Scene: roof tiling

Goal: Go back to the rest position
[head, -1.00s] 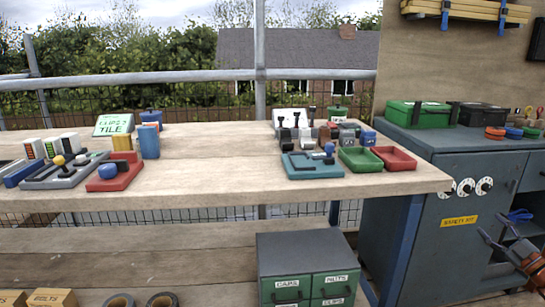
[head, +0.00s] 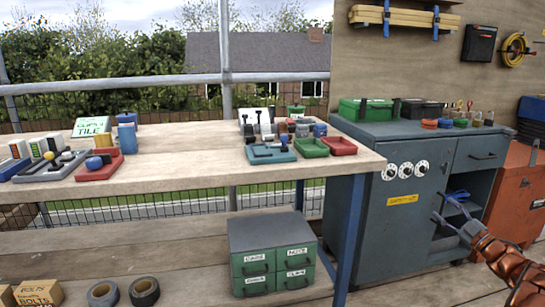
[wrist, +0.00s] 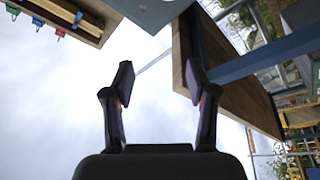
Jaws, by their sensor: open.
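My gripper (head: 452,222) is at the lower right of the head view, in front of the grey cabinet (head: 405,225) with its three white dials. Its two fingers are apart with nothing between them. In the wrist view my gripper (wrist: 160,85) is also open and empty, with pale sky behind the fingers. The fingers look clear of the cabinet, though the exact gap cannot be told. My arm extends from the lower right corner of the head view.
The wooden workbench (head: 220,165) holds trays and small parts at the left. An orange cabinet (head: 512,195) stands at the right. Bare planks (head: 185,275) lie left of the drawer unit.

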